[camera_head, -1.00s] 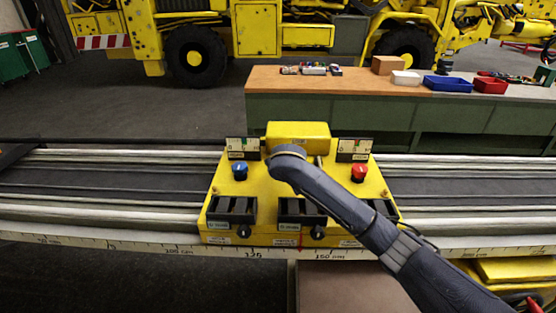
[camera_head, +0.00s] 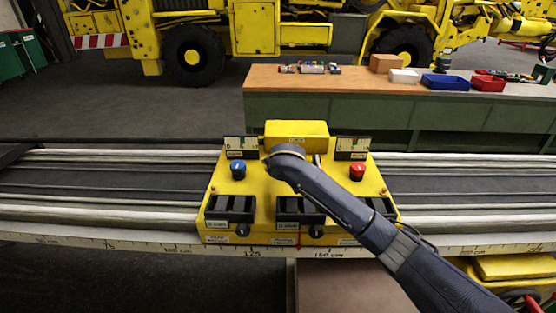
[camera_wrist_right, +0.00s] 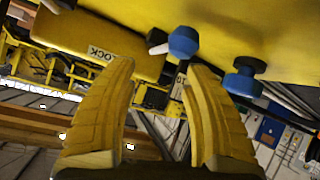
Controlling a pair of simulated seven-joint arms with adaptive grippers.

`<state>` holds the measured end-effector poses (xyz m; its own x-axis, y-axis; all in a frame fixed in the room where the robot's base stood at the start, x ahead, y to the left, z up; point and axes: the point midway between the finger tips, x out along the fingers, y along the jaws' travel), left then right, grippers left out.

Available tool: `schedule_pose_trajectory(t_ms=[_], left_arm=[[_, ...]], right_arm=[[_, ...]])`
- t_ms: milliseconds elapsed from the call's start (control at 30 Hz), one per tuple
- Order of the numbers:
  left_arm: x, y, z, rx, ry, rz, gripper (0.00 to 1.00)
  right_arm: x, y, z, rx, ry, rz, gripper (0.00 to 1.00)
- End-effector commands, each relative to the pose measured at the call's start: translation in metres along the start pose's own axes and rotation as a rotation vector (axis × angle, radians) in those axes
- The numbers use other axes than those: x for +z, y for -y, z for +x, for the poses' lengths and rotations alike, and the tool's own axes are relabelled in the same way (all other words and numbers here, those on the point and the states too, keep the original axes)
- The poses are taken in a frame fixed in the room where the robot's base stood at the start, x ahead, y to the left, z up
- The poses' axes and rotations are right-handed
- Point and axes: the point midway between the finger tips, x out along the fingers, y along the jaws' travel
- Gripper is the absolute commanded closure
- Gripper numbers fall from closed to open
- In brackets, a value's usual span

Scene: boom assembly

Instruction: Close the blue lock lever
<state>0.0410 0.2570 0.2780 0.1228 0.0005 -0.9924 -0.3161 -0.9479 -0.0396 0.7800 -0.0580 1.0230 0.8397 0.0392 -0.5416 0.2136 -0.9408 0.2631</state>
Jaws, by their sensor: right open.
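In the right wrist view, a blue lever hub (camera_wrist_right: 183,42) with a pale handle (camera_wrist_right: 158,48) sticks out from the yellow carriage, beside a yellow block (camera_wrist_right: 108,35) labelled LOCK. The block also shows in the head view (camera_head: 297,134), on top of the carriage (camera_head: 275,182). My right gripper (camera_wrist_right: 157,66) has two yellow fingers spread apart with nothing held between them; the pale handle shows just beyond the gap. I cannot tell whether they touch it. In the head view my right arm hides this gripper. My left gripper is not in view.
A blue knob (camera_head: 238,169) and a red knob (camera_head: 357,171) stand on the carriage. The carriage sits on a long rail (camera_head: 100,180). A workbench (camera_head: 350,110) with trays stands behind. Another blue knob (camera_wrist_right: 243,80) shows right of the fingers in the wrist view.

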Motion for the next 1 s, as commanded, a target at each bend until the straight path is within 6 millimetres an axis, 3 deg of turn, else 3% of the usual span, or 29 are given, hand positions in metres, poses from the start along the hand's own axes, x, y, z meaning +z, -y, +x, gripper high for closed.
schedule_pose_trajectory(t_ms=[233,700,1000], left_arm=[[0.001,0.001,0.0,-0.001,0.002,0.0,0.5],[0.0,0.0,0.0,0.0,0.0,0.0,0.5],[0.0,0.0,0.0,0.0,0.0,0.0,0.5]], right_arm=[[0.0,0.002,-0.013,-0.003,-0.001,0.001,0.5],[0.0,0.001,-0.089,-0.003,-0.002,0.002,0.5],[0.0,0.0,-0.116,-0.002,0.0,0.001,0.5]])
